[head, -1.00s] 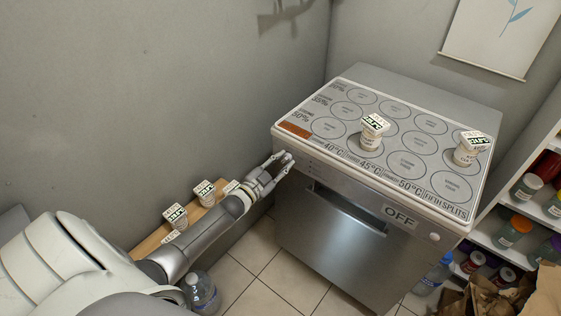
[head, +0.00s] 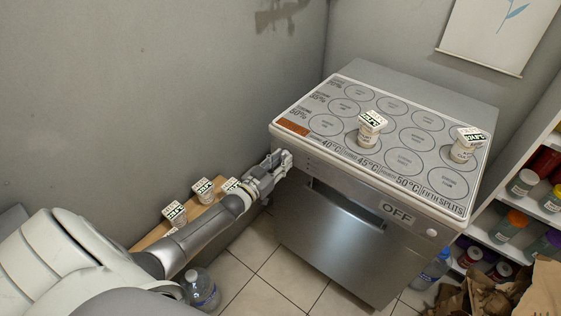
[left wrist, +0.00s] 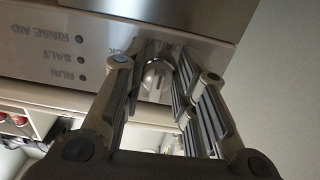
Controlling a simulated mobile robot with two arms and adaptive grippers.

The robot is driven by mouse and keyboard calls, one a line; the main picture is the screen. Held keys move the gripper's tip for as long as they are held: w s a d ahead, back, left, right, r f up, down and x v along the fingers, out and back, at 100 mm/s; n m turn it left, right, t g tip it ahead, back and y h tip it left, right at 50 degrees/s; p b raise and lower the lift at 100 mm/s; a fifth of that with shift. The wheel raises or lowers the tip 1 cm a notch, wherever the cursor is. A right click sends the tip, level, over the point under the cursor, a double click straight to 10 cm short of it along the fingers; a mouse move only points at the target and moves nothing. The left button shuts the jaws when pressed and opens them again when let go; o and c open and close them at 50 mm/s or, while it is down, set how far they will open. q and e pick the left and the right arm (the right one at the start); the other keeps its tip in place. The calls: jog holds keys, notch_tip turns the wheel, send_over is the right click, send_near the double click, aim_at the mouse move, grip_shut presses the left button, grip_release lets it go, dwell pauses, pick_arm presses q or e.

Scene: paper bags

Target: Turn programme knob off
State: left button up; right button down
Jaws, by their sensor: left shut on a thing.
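The appliance (head: 330,235) is a steel, dishwasher-like unit with a front control panel. My left gripper (head: 283,163) is at the left end of that panel. In the left wrist view my left gripper (left wrist: 158,80) has its fingers on both sides of a shiny rounded knob (left wrist: 156,72) and is shut on it. The fingers partly hide the knob, so its pointer and setting cannot be read. An OFF label (head: 397,213) and a small round white control (head: 431,233) are at the panel's right end. My right gripper is out of view.
Two labelled cups stand on the appliance top, one near the middle (head: 370,128) and one at the right (head: 465,145). Several similar cups stand on a wooden shelf (head: 150,238) below my left arm. A bottle (head: 200,290) is on the floor. Stocked shelves are at the right.

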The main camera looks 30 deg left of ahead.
pick_arm(q)
jog(key=shift+f, duration=0.1)
jog(key=o, duration=0.9)
jog(key=shift+c, duration=0.2)
jog(key=shift+s, duration=0.15)
jog(key=s+a, duration=0.1)
jog(key=s, duration=1)
jog(key=shift+s, duration=0.35)
jog(key=s+d+f+g+y, duration=0.15)
jog(key=s+f+g, duration=0.4)
jog(key=f, duration=0.75)
jog(key=s+d+f+g, duration=0.2)
jog(key=s+f, duration=0.6)
jog(key=f, duration=0.5)
jog(key=s+d+f+g, duration=0.3)
jog(key=s+d+f, duration=0.1)
jog(key=s, duration=0.5)
jog(key=s+d+f+m+g, duration=0.1)
jog(key=s+d+f+g, duration=0.2)
jog(key=s+f, duration=0.3)
jog(key=s+d+f+g, duration=0.3)
jog(key=s+d+f, duration=0.1)
jog(key=s, duration=0.8)
jog(key=shift+s+d+f+m, duration=0.3)
jog(key=shift+f, duration=0.45)
